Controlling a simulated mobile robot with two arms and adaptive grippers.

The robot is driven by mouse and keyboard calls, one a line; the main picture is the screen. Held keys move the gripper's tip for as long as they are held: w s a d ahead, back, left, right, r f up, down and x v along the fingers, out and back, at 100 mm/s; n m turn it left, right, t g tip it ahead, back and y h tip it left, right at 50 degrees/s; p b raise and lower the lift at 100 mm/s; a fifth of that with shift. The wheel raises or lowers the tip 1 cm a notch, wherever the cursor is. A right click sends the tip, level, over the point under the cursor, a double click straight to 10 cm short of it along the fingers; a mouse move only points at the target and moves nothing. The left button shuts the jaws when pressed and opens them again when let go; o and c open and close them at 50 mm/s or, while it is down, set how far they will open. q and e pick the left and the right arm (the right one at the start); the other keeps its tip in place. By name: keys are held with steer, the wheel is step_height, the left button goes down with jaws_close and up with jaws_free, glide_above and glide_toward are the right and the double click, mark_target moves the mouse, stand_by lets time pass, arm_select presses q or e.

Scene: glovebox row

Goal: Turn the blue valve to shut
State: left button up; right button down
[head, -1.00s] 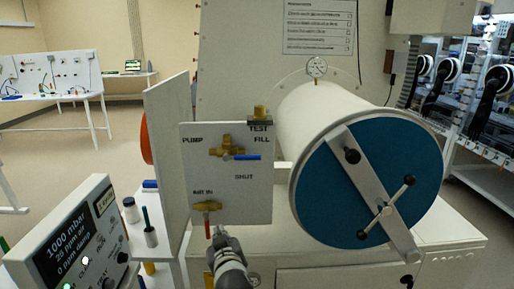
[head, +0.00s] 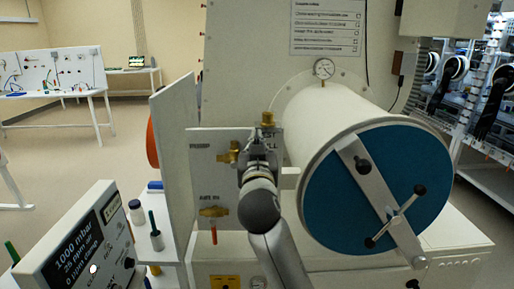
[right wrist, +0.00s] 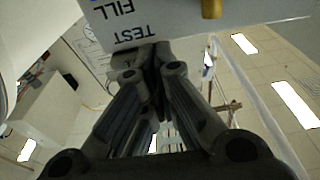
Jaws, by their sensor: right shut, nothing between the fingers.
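The valve panel (head: 205,180) stands upright left of the round chamber. The brass body of the blue valve (head: 228,152) shows on its upper part, near the PUMP label. Its blue handle is hidden behind my right gripper in the head view. My right gripper (head: 258,158) is shut and empty in front of the upper right of the panel. In the right wrist view the shut fingers (right wrist: 152,58) are close to the panel (right wrist: 180,22), beside the upside-down TEST and FILL labels. I cannot tell whether they touch the handle. My left gripper is not in view.
A lower brass valve (head: 213,211) with a red handle sits below at AIR IN. The chamber's blue door (head: 340,205) with its clamp bar is close on the right. A display box (head: 85,240) stands at lower left.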

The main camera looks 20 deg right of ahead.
steer(key=f, duration=0.2)
steer(key=f+p, duration=0.1)
steer(key=shift+w+f, duration=0.2)
steer(key=shift+f, duration=0.2)
steer(key=shift+w+d+f, duration=0.1)
steer(key=shift+d, duration=0.05)
